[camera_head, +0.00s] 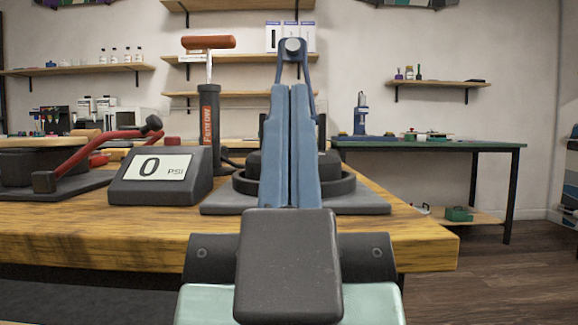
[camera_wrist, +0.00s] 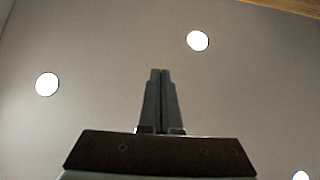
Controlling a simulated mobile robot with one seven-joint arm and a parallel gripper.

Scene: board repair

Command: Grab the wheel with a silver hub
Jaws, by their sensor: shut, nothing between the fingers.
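My gripper (camera_head: 290,88) is in the middle of the head view, its two blue-grey fingers pressed together and empty, pointing up. It stands in front of the wooden workbench (camera_head: 215,222). In the wrist view my gripper (camera_wrist: 161,72) is also shut, with only ceiling beyond it. I cannot make out a wheel with a silver hub in either view. A dark round ring (camera_head: 345,184) lies on a grey base behind my gripper, its middle hidden by the fingers.
A gauge reading 0 psi (camera_head: 163,169), a pump (camera_head: 209,115) and a red-levered device (camera_head: 108,152) stand on the workbench. A blue part with a silver bolt (camera_head: 292,46) rises behind my fingers. A green-topped table (camera_head: 470,146) with small items is at right, beyond open floor.

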